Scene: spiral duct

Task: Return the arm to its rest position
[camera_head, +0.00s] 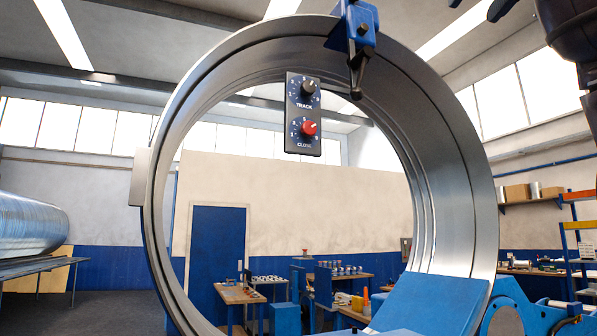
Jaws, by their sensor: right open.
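My right arm comes in at the upper right corner, dark and cut off by the picture edge. The fingertips of my right gripper (480,6) show as small dark shapes at the top edge; it is open, with nothing seen between the fingers. It is up and to the right of the large metal ring (458,150) and apart from the control panel. My left gripper is not in view.
A black panel (304,113) with a TRACK knob and a red CLOSE knob shows inside the ring. A blue clamp (352,28) sits on the ring's top. A blue chute (430,303) lies at the lower right. Workbenches (240,294) stand behind; a large duct (30,225) lies left.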

